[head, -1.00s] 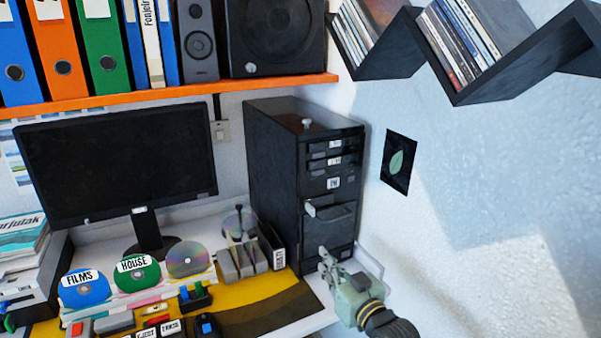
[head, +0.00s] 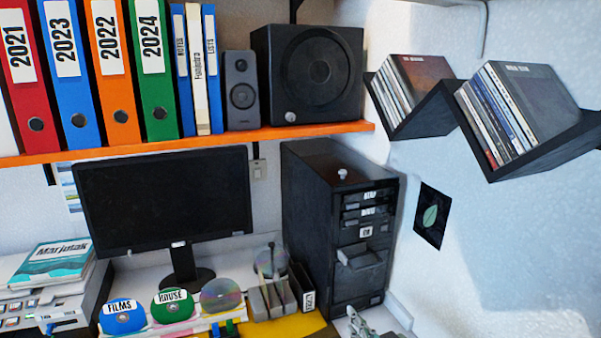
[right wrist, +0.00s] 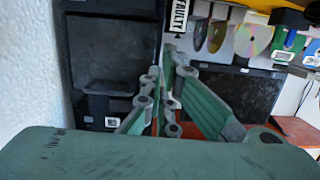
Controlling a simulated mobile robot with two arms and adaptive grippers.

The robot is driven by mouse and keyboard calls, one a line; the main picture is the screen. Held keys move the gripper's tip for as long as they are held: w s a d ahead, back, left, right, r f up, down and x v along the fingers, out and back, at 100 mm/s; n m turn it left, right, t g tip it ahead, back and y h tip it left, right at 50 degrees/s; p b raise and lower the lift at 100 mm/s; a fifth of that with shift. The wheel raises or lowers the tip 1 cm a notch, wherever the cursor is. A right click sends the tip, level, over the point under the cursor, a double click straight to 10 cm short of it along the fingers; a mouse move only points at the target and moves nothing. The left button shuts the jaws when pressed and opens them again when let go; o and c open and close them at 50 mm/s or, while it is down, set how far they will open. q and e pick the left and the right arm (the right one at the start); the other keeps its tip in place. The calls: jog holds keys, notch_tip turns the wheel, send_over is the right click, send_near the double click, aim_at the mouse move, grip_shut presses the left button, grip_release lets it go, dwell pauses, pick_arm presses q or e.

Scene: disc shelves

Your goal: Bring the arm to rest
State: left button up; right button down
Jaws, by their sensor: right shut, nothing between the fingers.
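My right gripper (head: 358,322) shows only in part at the bottom edge of the head view, in front of the foot of the black computer tower (head: 335,235). In the right wrist view its green and grey fingers (right wrist: 168,75) are together with nothing between them. The tower's dark front (right wrist: 110,60) stands beyond them on the left in that view. My left gripper is in neither view.
A black monitor (head: 165,203) stands left of the tower. Labelled discs (head: 172,306) stand in front of it. An orange shelf (head: 200,143) holds binders and speakers. Zigzag wall shelves (head: 437,112) hold cases at the right.

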jog(key=s+f+g+h, duration=0.1)
jog(key=s+f+g, duration=0.2)
jog(key=s+f, duration=0.35)
jog(key=s+f+g+h, duration=0.1)
jog(key=s+f+g, duration=0.25)
jog(key=s, duration=0.55)
jog(key=s+d+f+m+g+h, duration=0.1)
jog(key=s+d+g+h, duration=0.15)
jog(key=s, duration=0.75)
jog(key=s+d+f+m+g+h, duration=0.15)
jog(key=s+d, duration=0.25)
jog(key=s, duration=0.5)
notch_tip(320, 180, down, 26)
jog(key=s+g, duration=0.2)
jog(key=g, duration=0.1)
jog(key=s+d+f, duration=0.1)
jog(key=s+f, duration=0.7)
jog(key=s+d+f, duration=0.2)
jog(key=s+f, duration=0.6)
jog(key=s, duration=0.1)
jog(key=shift+s+d+f+n+g, duration=0.3)
jog(key=shift+f+n+g, duration=0.05)
